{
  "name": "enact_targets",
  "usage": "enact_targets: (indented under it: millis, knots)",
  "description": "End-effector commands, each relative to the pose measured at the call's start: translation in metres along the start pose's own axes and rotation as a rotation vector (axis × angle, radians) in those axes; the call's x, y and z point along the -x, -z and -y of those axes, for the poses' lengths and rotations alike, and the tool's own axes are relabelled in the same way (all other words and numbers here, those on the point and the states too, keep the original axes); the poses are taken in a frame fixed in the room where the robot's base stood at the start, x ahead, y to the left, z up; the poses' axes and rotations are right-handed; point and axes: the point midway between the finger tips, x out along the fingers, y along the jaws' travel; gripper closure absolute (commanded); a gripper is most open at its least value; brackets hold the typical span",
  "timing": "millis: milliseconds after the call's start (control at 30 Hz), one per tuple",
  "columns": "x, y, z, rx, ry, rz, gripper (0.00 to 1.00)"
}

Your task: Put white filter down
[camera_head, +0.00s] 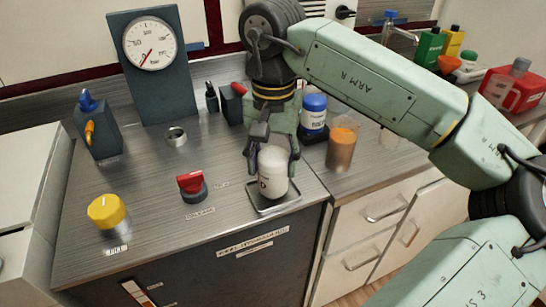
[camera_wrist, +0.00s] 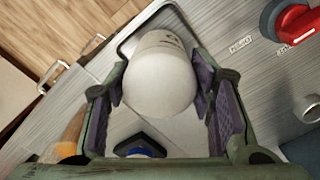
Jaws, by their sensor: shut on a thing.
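The white filter (camera_head: 272,172) is a white cylinder with a rounded top and dark print. My gripper (camera_head: 273,158) is shut on it from above, with a finger on each side. In the wrist view, the white filter (camera_wrist: 160,80) sits between the purple-padded fingers of my gripper (camera_wrist: 163,88). The filter is upright over a shallow metal tray (camera_head: 292,204) at the front right of the steel counter. I cannot tell whether its base touches the tray.
A red knob (camera_head: 191,185) and a yellow knob (camera_head: 107,210) stand left of the tray. A pressure gauge (camera_head: 150,45) is at the back. A blue-lidded jar (camera_head: 314,112) and an orange-filled beaker (camera_head: 341,145) stand to the right. The counter between tray and red knob is clear.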

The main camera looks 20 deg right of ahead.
Motion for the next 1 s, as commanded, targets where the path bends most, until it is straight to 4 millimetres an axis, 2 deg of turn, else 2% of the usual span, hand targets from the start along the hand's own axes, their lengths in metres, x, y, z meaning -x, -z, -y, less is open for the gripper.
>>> enact_targets:
  millis: [167,200,467,833,1000]
  knots:
    - [-0.005,0.000,0.000,0.000,0.001,-0.001,0.80]
    - [-0.004,0.000,0.000,0.000,0.000,-0.001,0.50]
    - [-0.004,0.000,0.000,0.000,0.000,0.000,0.32]
    - [0.000,0.000,0.000,0.000,0.000,-0.001,0.31]
    - [0.027,0.000,0.001,0.000,0.001,-0.001,0.31]
